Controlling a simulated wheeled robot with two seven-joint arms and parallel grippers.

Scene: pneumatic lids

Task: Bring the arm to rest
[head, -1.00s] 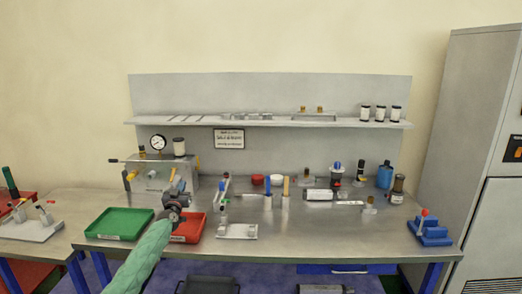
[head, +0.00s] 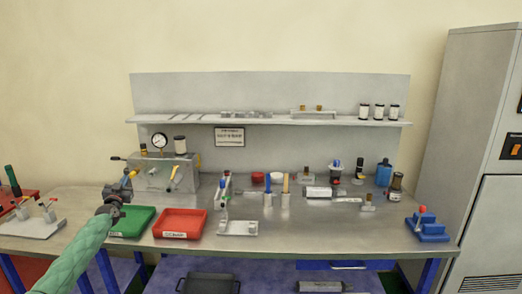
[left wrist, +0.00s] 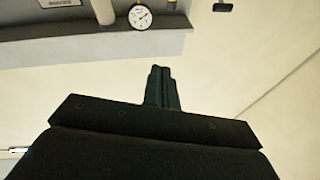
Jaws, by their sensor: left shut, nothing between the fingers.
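My left arm, in a green sleeve, comes in from the lower left in the head view. Its gripper (head: 127,184) is raised in front of the green tray (head: 130,235) and hides part of it. In the left wrist view the two dark fingers (left wrist: 161,70) are pressed together with nothing between them. The wall and the gauge (left wrist: 140,17) show beyond them. My right gripper is in neither view.
A red tray (head: 180,224), a grey box with a gauge (head: 160,175) and several small parts stand on the steel bench (head: 320,235). A blue block with a red-tipped lever (head: 427,228) is at the right. A shelf (head: 260,121) runs above.

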